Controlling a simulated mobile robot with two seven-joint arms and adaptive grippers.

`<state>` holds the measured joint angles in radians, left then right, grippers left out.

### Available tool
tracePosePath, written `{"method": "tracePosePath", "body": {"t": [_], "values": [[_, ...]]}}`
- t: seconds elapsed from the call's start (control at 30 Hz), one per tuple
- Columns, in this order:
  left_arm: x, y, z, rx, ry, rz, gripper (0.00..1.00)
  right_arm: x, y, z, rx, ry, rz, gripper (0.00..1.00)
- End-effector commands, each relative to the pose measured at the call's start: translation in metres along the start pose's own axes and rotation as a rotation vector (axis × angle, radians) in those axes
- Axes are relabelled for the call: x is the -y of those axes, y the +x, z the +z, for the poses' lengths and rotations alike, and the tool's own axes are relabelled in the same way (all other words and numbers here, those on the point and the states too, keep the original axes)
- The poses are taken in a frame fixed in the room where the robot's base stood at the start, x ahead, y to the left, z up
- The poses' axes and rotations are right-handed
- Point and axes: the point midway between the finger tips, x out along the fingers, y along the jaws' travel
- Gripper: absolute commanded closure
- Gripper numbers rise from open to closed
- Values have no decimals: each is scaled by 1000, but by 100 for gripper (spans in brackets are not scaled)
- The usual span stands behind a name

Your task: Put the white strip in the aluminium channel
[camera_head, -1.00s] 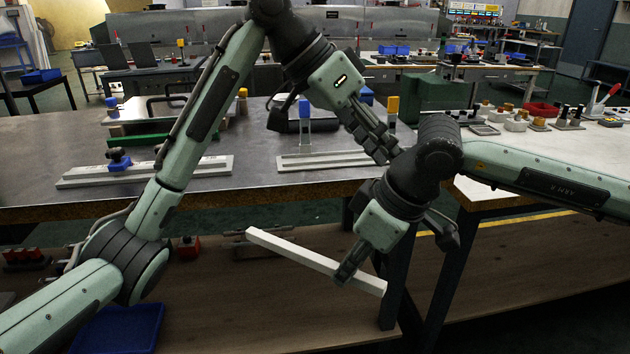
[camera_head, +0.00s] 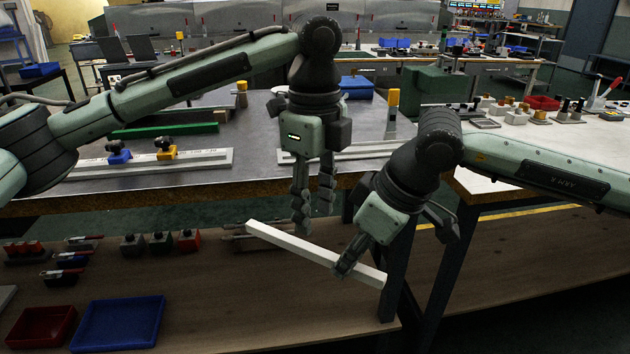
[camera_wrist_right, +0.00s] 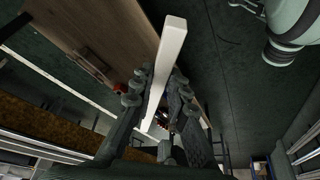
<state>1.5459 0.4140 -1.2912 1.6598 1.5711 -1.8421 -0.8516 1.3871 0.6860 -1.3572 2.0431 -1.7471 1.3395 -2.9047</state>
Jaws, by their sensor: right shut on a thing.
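The white strip (camera_head: 292,243) is a long square bar, held tilted in front of the bench, its left end higher. My right gripper (camera_head: 346,268) is shut on it toward its right end. In the right wrist view the strip (camera_wrist_right: 168,55) runs between the fingers (camera_wrist_right: 155,98). My left gripper (camera_head: 313,212) points down, open and empty, just above the strip's left half; I cannot tell whether they touch. Two pale metal rails lie on the bench: a left rail (camera_head: 210,160) with blue and yellow clamps, and a right rail (camera_head: 375,151), partly hidden by my left gripper. I cannot tell which is the channel.
The grey bench (camera_head: 255,150) has a wooden front edge. A yellow-topped post (camera_head: 392,98) stands by the right rail. A green bar (camera_head: 165,130) and blue bin (camera_head: 356,86) lie behind. Below are a lower shelf (camera_head: 240,300), a blue tray (camera_head: 120,322) and a red tray (camera_head: 40,327).

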Motion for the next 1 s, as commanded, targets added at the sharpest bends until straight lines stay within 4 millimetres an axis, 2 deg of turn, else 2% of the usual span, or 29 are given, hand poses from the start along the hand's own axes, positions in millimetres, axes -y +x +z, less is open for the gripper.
{"method": "tracePosePath", "body": {"t": [0.1, 0.3, 0.5, 0.77, 1.0], "values": [[0, 24, 0, -1, -1, 2, 60, 0, 0, 0, -1, 0, 0, 100], [0, 53, 0, -2, -1, 1, 60, 0, 0, 0, -1, 0, 0, 100], [0, 65, 0, -1, -1, -2, 60, 0, 0, 0, -1, 0, 0, 100], [0, 66, 0, -1, -1, -2, 60, 0, 0, 0, -1, 0, 0, 100], [1, 66, 0, -1, -2, -2, 88, 0, 0, 0, -1, -1, 0, 100]]}}
